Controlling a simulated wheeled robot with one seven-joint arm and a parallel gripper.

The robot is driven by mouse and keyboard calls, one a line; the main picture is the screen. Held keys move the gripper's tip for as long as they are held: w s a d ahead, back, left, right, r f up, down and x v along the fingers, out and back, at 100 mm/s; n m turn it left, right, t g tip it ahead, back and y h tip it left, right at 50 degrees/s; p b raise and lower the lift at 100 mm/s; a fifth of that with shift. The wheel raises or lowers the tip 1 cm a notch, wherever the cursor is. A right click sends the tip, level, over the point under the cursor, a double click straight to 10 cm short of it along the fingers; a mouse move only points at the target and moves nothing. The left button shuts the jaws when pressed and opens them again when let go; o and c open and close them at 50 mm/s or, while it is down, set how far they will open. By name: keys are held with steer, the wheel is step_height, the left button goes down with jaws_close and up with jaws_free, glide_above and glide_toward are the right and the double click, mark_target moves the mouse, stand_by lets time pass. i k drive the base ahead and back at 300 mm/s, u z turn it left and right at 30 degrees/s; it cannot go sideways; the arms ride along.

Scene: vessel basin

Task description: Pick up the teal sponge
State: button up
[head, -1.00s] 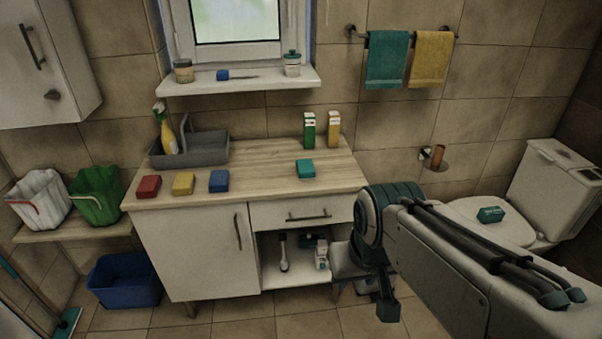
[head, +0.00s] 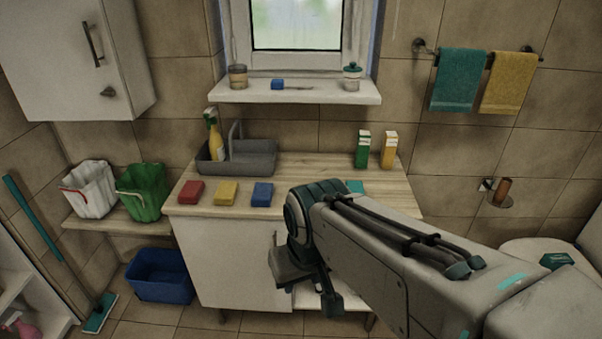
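The teal sponge (head: 355,187) lies on the wooden countertop (head: 385,181), right of the blue sponge. My arm covers most of it, and only a small top part shows. My gripper (head: 322,290) seems to be the dark part hanging low in front of the cabinet, below the countertop edge and away from the sponge. Its fingers are not clear, so I cannot tell whether it is open or shut. Another teal block (head: 556,261) rests on the toilet lid at the right.
Red (head: 191,192), yellow (head: 226,194) and blue (head: 262,194) sponges lie along the counter's front. Green (head: 362,149) and yellow (head: 389,150) cartons stand at the back right. A blue bin (head: 160,275) sits on the floor.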

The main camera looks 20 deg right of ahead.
mark_target(355, 186)
steer(key=u, duration=0.1)
steer(key=i, duration=0.6)
steer(key=z, duration=0.75)
steer(key=i, duration=0.6)
steer(key=z, duration=0.75)
